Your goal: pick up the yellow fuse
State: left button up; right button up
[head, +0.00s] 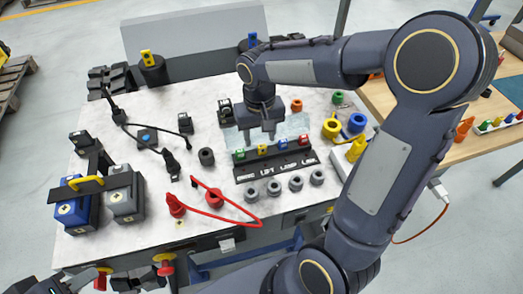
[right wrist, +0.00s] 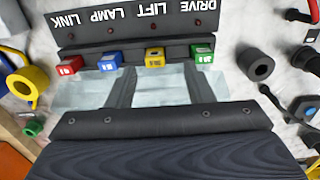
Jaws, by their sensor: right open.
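The yellow fuse (head: 263,149) sits upright in the dark fuse block (head: 272,171), between the green fuse (head: 239,154) and the blue fuse (head: 283,145). The red fuse (head: 304,140) is at the right end. In the right wrist view the yellow fuse (right wrist: 154,57) stands beside the label LIFT. My right gripper (head: 260,133) is open and empty, close behind the fuse row. In the right wrist view its two fingers (right wrist: 157,78) reach toward either side of the yellow fuse. Dark parts of my left arm show at the bottom left; its jaws are unclear.
A pale translucent sheet (head: 294,127) lies behind the block. Several grey round sockets (head: 296,183) stand in front. A red cable (head: 240,222) and a black connector (head: 171,163) lie to the left. A yellow ring-shaped part (head: 331,129) stands to the right.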

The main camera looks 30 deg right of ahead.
aim_at(262, 146)
jog(key=f, duration=0.4)
jog(key=shift+s+d, duration=0.1)
jog(key=shift+d, duration=0.15)
grip_shut()
